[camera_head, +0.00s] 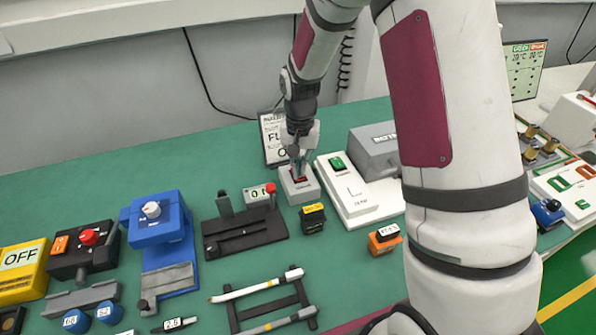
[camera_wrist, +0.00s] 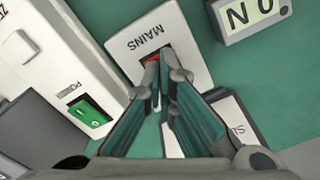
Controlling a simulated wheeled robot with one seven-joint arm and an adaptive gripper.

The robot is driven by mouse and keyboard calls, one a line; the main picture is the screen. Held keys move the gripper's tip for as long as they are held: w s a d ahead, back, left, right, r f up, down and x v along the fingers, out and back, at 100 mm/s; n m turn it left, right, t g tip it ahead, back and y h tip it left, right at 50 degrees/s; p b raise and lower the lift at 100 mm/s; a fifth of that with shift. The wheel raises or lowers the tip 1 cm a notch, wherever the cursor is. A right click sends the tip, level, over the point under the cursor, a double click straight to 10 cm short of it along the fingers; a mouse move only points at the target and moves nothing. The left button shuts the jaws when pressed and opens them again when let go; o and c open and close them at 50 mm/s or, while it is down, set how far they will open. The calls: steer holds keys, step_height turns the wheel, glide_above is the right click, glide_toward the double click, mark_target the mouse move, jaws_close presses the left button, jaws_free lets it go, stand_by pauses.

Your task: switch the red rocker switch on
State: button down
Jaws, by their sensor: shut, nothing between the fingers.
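The red rocker switch (camera_head: 299,179) sits in the top of a small grey box (camera_head: 303,196) on the green bench. In the wrist view the box (camera_wrist: 131,34) is labelled MAINS and a small part of the red rocker (camera_wrist: 152,68) shows beside my fingertips. My gripper (camera_head: 299,172) points down over the switch, shut and empty. In the wrist view my gripper (camera_wrist: 163,82) covers much of the rocker. I cannot tell whether the fingertips touch it or which way it is tilted.
A white box with a green rocker (camera_head: 337,164) stands close on the right, with a grey case (camera_head: 375,150) behind it. A small display (camera_head: 259,192) and a black slider unit (camera_head: 243,233) are to the left. A sign (camera_head: 273,140) stands behind.

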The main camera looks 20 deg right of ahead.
steer(key=shift+r+p, duration=1)
steer(key=shift+r, duration=2.1)
steer(key=shift+r, duration=0.15)
steer(key=s+r+n+t, duration=0.1)
steer(key=s+r, duration=0.4)
steer(key=r, duration=0.3)
steer(key=s+r+n+t, duration=0.1)
steer(key=s+r+n, duration=0.1)
steer(key=s+r, duration=0.5)
steer(key=s+r+n+t, duration=0.1)
steer(key=s+r, duration=0.3)
steer(key=s, duration=0.3)
steer(key=s+r+n+t, duration=0.2)
steer(key=s+r, duration=0.2)
steer(key=s, duration=0.4)
steer(key=shift+s, duration=0.25)
